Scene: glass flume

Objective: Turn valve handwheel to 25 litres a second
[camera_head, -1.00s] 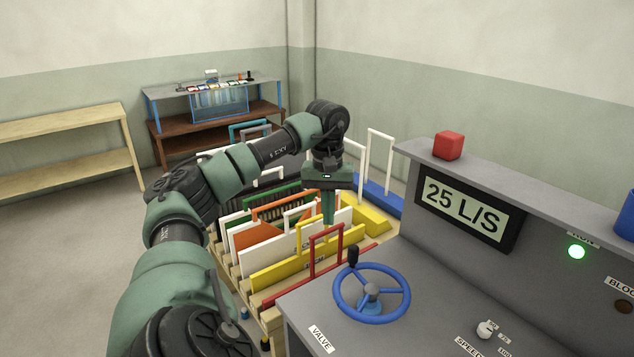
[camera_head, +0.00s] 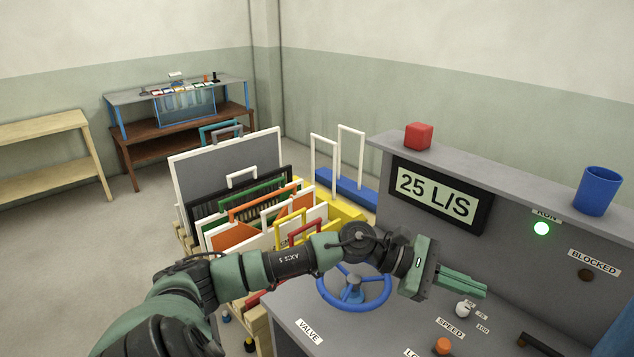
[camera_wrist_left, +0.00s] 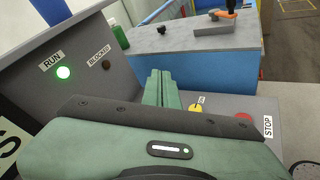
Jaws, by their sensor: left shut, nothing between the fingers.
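The blue valve handwheel (camera_head: 355,304) lies on the grey console, partly hidden behind my left arm. The display (camera_head: 436,195) on the console's upright panel reads 25 L/S. My left gripper (camera_head: 484,290) is shut and empty, held above the console to the right of the handwheel and apart from it. In the left wrist view its closed fingers (camera_wrist_left: 162,88) point towards the console's far side. The handwheel does not show in that view. My right gripper is not in view.
The green RUN light (camera_head: 541,229) is lit; the BLOCKED light (camera_head: 586,275) is dark. A speed knob (camera_head: 463,309) and an orange button (camera_head: 442,346) are near my gripper. A red cube (camera_head: 418,136) and blue cup (camera_head: 598,190) stand on the ledge. A rack of coloured panels (camera_head: 240,236) stands left.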

